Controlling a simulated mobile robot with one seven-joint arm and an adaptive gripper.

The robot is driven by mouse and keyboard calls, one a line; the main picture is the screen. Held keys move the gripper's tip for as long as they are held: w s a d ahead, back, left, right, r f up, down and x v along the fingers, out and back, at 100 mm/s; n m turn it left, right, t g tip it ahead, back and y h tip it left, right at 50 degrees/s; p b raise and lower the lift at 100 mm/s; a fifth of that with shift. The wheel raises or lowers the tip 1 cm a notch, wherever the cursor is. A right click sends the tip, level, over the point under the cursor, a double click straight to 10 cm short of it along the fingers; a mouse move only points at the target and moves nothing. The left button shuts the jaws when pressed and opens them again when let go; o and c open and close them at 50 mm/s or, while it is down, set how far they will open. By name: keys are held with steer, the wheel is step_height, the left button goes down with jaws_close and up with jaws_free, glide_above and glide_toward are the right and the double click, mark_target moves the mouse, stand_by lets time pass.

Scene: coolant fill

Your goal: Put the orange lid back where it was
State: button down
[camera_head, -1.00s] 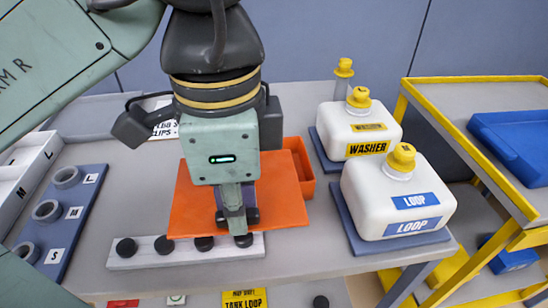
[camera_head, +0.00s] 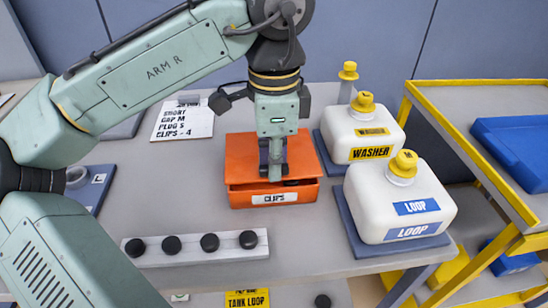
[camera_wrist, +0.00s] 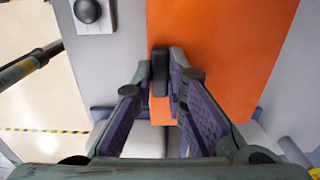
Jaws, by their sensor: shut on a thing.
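The orange lid (camera_head: 238,150) is over the orange box labelled CLIPS (camera_head: 240,200). A dark gap shows between the lid and the box's front wall, so the lid does not look flush there. My gripper (camera_head: 275,172) points down and is shut on the lid's dark handle. In the wrist view the lid (camera_wrist: 220,50) fills the upper right, and the handle (camera_wrist: 160,75) stands between my fingertips (camera_wrist: 161,80). The fingers hide part of the lid, and I cannot tell whether its far edge touches the box.
A white strip with black knobs (camera_head: 195,260) lies in front of the box. The WASHER jug (camera_head: 355,135) and LOOP jug (camera_head: 385,200) stand close on the right. A printed list (camera_head: 183,122) lies at the back left.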

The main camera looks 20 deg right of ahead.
steer(key=shift+f, duration=0.2)
steer(key=shift+f, duration=0.5)
steer(key=c, duration=1.6)
jaws_free()
step_height(320, 180, up, 13)
steer(key=p, duration=0.1)
steer(key=shift+r, duration=0.15)
